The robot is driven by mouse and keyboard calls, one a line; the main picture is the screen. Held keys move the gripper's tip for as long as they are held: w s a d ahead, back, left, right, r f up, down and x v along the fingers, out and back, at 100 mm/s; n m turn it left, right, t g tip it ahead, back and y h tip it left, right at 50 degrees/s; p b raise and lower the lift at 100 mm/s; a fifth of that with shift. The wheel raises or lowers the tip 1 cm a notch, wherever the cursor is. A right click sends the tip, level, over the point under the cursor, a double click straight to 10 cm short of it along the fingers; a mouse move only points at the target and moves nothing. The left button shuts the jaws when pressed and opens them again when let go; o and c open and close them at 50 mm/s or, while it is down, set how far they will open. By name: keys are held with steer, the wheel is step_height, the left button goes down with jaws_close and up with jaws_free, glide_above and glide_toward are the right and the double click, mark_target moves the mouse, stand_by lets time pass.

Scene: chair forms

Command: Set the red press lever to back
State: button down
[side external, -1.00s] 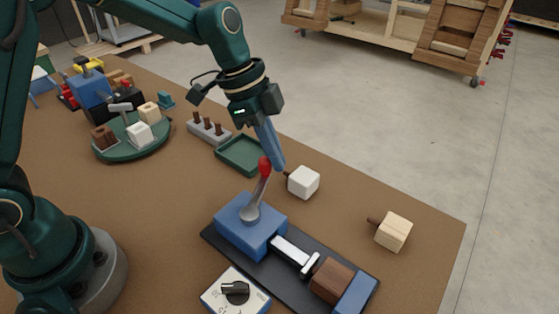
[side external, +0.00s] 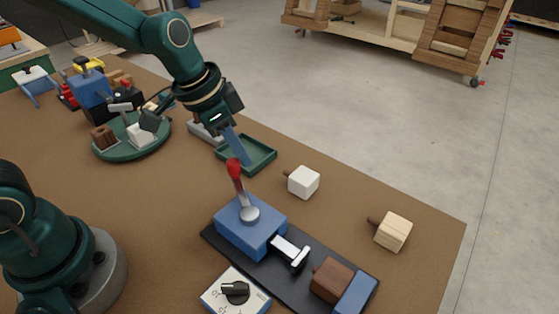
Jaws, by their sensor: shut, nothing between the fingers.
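The red press lever (side external: 235,170) has a red knob on a grey metal stem. It rises from the blue press block (side external: 243,234) and leans up and to the left in the picture. The white press ram (side external: 290,251) sticks out of the block toward a brown block (side external: 331,281), with a gap between them. My gripper (side external: 243,156) is shut and empty. Its blue fingers point down, just above and behind the red knob in this view, over the green tray. I cannot tell whether they touch the knob.
An empty green tray (side external: 262,165) lies behind the lever. A white cube (side external: 303,182) and a light wooden block (side external: 393,232) stand to the right. A dial box (side external: 222,294) sits in front. A round green turntable (side external: 108,152) with blocks stands at the left.

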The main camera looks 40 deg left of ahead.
steer(key=shift+s+a+n+y, duration=0.25)
steer(key=shift+s+a+n, duration=0.1)
steer(key=shift+s+n, duration=0.45)
steer(key=shift+s+a+n+y, duration=0.2)
steer(key=shift+s+a+n, duration=0.1)
steer(key=shift+s+n, duration=0.45)
steer(key=shift+s+a+n+y, duration=0.25)
steer(key=shift+s+a+n, duration=0.1)
steer(key=shift+s+n, duration=0.4)
steer(key=shift+f, duration=0.1)
steer(key=w, duration=0.4)
steer(key=v, duration=1)
steer(key=shift+d+t, duration=0.15)
steer(key=shift+t, duration=0.15)
steer(key=shift+s, duration=0.1)
